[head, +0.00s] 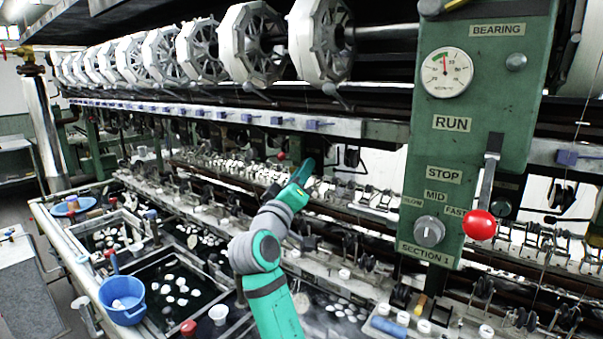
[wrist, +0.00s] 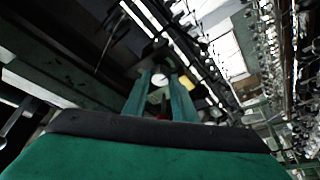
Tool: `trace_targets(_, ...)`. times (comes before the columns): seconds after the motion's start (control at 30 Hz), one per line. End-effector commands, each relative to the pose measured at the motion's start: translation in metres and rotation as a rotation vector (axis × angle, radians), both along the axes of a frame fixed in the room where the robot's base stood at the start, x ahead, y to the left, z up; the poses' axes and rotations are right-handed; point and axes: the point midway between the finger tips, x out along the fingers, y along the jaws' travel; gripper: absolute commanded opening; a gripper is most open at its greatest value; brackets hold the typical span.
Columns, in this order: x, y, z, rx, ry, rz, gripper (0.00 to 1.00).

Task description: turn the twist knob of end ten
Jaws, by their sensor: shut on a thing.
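My gripper (head: 303,172) reaches in over the reeling bench, at the rail below the row of reels. In the head view its green hand hides whatever its fingertips touch, and I cannot make out the twist knob of end ten there. In the wrist view my two green fingers (wrist: 160,88) stand a little apart. A small pale round thing (wrist: 158,79), probably the twist knob, shows between their tips. A small red spot shows lower between the fingers. The wrist view is dark and tilted, so which end this is cannot be read.
A green control panel (head: 474,130) with a red-balled lever (head: 480,224) and grey selector knob (head: 429,231) stands right of my arm. White reels (head: 247,45) hang above. Basins with pale cocoons, a blue bucket (head: 122,300) and a white cup (head: 219,314) lie left and below.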

Motion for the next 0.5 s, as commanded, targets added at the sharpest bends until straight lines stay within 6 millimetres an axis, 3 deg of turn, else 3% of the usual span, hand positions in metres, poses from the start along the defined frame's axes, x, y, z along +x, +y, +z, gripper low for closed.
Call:
trace_targets(0.27,0.0020,-0.0034,-0.0037,0.004,0.008,-0.005,0.03)
trace_targets(0.3,0.0019,-0.0033,-0.0036,0.004,0.008,-0.005,0.32)
trace_targets(0.5,0.0013,0.0007,-0.0021,0.002,0.005,0.001,0.33)
